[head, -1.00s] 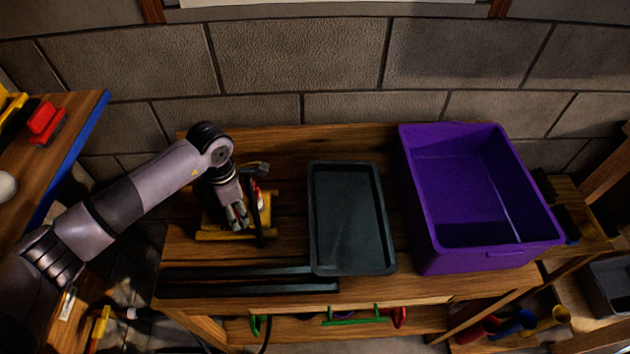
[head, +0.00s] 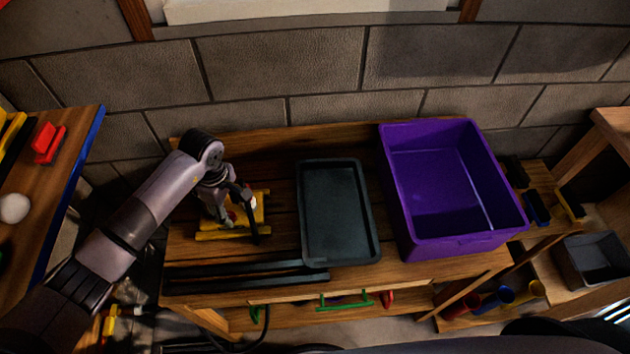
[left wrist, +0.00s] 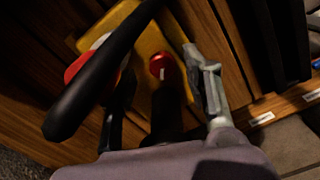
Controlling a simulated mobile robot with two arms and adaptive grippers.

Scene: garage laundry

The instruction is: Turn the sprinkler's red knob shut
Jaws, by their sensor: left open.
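The sprinkler stands on the wooden bench, with a yellow base (head: 212,234) and a black tube (left wrist: 100,75) rising from it. Its red knob (left wrist: 161,66), with a small white mark, shows in the left wrist view; in the head view it is small and partly hidden by my gripper. A red and white round part (left wrist: 88,62) sits left of the knob, behind the tube. My left gripper (left wrist: 160,95) is open over the sprinkler, one finger on each side of the knob in the picture; contact cannot be told. My right gripper is not in view.
A dark tray (head: 336,215) lies right of the sprinkler, with a purple bin (head: 400,215) beyond it. Black bars (head: 245,283) lie along the bench's front. A blue-edged table (head: 75,185) stands at left. The block wall is behind the bench.

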